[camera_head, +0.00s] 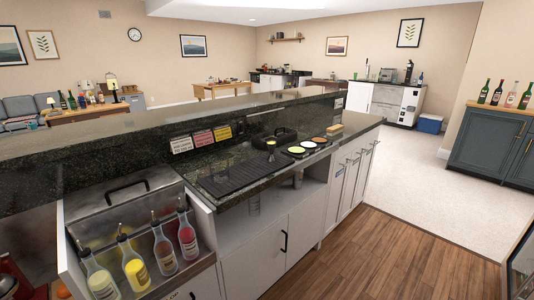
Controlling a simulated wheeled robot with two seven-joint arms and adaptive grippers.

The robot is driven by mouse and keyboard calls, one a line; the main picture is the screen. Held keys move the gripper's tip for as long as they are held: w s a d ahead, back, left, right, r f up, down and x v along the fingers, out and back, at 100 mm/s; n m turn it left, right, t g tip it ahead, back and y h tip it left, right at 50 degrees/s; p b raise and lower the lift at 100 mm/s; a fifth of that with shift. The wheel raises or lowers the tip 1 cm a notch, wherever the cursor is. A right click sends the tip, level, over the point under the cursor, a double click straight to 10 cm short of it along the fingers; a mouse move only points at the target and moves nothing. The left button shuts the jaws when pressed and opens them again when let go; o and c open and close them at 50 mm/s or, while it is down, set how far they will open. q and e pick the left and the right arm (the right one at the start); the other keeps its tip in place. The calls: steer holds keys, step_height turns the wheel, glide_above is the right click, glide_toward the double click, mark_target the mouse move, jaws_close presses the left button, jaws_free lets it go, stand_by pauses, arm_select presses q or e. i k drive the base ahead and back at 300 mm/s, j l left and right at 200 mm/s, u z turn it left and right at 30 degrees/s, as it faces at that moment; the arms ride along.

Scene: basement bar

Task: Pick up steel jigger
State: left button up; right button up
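Neither of my grippers shows in this view.
A steel bin (120,205) with several pourer bottles (163,250) is at the lower left. A black drip mat (240,176) and a tray of round garnish pots (308,145) lie on the counter. Wooden floor (400,260) is clear at the right.

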mark_target(271, 145)
steer(key=i+l+u, duration=0.15)
steer(key=l, duration=0.25)
steer(key=i+l+u, duration=0.1)
steer(key=i+l, duration=0.2)
steer(key=i+l+u, duration=0.15)
steer(key=l, duration=0.35)
steer(key=i+l+u, duration=0.1)
steer(key=i+l, duration=0.15)
steer(key=l, duration=0.2)
steer(key=i+l+u, duration=0.15)
steer(key=l, duration=0.35)
steer(key=i+l+u, duration=0.15)
steer(key=l, duration=0.3)
steer(key=i+l+u, duration=0.1)
steer(key=l, duration=0.4)
steer(key=i+l+u, duration=0.15)
steer(key=l, duration=0.35)
